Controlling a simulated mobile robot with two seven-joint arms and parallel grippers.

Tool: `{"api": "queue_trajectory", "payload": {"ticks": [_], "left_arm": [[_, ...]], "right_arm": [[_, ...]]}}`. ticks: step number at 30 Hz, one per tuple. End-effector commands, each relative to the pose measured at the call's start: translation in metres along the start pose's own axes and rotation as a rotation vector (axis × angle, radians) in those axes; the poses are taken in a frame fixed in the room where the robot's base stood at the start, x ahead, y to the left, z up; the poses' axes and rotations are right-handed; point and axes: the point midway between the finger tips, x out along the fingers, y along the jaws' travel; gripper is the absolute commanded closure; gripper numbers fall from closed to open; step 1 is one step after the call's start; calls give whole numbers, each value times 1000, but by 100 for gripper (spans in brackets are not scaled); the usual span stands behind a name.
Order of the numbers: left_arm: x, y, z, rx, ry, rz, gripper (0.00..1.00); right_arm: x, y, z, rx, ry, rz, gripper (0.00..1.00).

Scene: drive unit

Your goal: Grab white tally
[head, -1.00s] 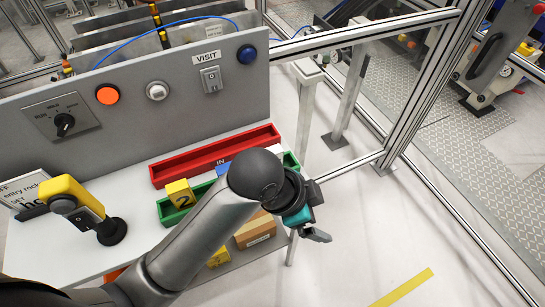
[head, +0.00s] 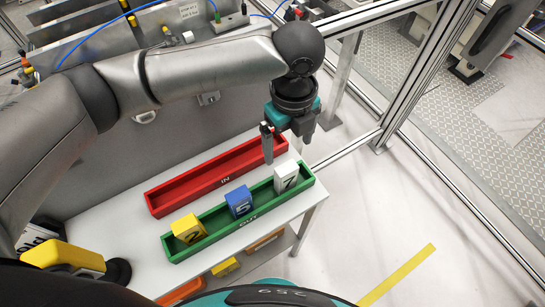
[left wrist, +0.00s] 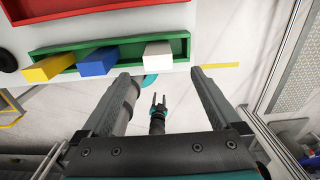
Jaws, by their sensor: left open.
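The white tally (head: 287,176), a block marked 7, stands at the right end of the green OUT tray (head: 203,246). It also shows in the left wrist view (left wrist: 158,54), at the tray's end. My left gripper (head: 286,150) is open and empty, above and close to the white tally, fingers pointing down. In the left wrist view the tally lies just beyond the gap between the fingertips (left wrist: 160,72). My right gripper (left wrist: 159,100) appears small in the left wrist view, its fingers apart and empty. It is not in the head view.
A blue tally (head: 239,201) and a yellow tally (head: 188,229) stand in the same green tray. The red IN tray (head: 200,184) lies behind it, empty where visible. A yellow switch box (head: 62,256) is at left. A frame post (head: 405,75) rises at right.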

Motion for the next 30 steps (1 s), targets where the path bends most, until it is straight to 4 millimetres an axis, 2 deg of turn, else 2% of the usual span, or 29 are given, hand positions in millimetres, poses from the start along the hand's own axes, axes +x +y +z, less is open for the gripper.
{"api": "queue_trajectory", "payload": {"ticks": [2, 5, 9, 11, 15, 23, 30], "left_arm": [[4, 1, 1, 5, -2, 6, 3], [20, 1, 1, 4, -1, 8, 3], [50, 2, 0, 3, 0, 8, 3], [63, 1, 1, 3, -1, 7, 3], [87, 1, 1, 2, -2, 5, 3], [105, 1, 1, 4, -3, 3, 3], [140, 4, -1, 3, -2, 3, 3]], "right_arm": [[0, -1, 0, -1, 0, -1, 50], [0, 2, 12, -3, -18, 2, 50], [0, 7, 35, -7, -53, 9, 50], [0, 8, 39, -8, -60, 10, 50], [1, 9, 38, -7, -58, 11, 50], [2, 11, 25, -5, -36, 14, 50], [3, 8, 23, -2, -32, 10, 50]]}}
